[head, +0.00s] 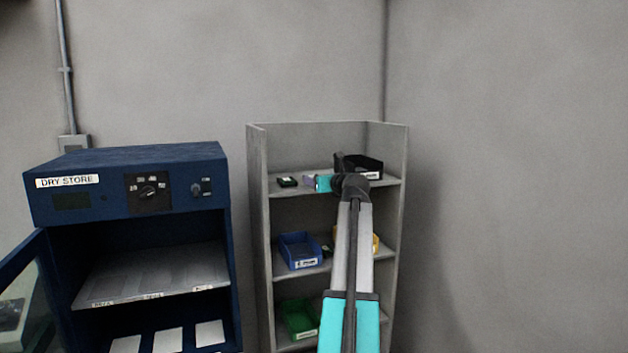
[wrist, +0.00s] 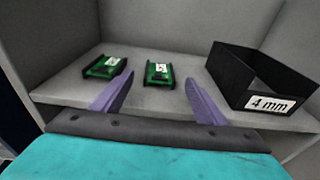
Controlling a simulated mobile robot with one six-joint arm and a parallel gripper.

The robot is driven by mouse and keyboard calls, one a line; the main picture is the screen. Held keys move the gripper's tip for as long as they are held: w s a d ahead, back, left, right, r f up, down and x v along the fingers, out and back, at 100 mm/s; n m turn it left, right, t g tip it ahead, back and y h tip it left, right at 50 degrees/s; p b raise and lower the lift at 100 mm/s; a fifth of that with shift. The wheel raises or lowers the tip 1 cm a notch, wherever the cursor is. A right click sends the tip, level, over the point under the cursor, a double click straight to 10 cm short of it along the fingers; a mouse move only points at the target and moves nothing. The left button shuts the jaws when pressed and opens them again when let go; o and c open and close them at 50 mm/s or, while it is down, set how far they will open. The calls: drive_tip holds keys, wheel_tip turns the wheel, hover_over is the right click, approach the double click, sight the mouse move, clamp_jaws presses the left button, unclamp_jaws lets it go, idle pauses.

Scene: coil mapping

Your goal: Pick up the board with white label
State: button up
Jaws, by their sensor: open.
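Two green boards with black edges lie on the top shelf in the wrist view: a left board (wrist: 104,67) and a right board (wrist: 158,72). Each shows a small pale patch; I cannot tell for sure which one bears the white label. In the head view one board (head: 287,182) shows left of my gripper (head: 309,181). The other is hidden there. My gripper is open and empty. In the wrist view its purple fingers (wrist: 158,80) stand on either side of the right board's near end, apart from it. The left board lies outside the left finger.
A black bin (wrist: 262,86) labelled 4 mm stands close right of the right finger. The shelf unit (head: 257,200) has side walls and a back. Lower shelves hold a blue bin (head: 299,251), yellow bin (head: 376,243) and green bin (head: 300,319). An open DRY STORE cabinet (head: 130,165) stands left.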

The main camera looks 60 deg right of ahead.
drive_tip(key=shift+w+d, duration=0.1)
drive_tip(key=shift+w, duration=0.05)
drive_tip(key=shift+p+x, duration=0.7)
drive_tip(key=shift+x, duration=1.2)
drive_tip(key=shift+w+d+f, duration=0.15)
drive_tip(key=shift+w+d, duration=0.25)
drive_tip(key=shift+w, duration=0.2)
drive_tip(key=c, duration=1.2)
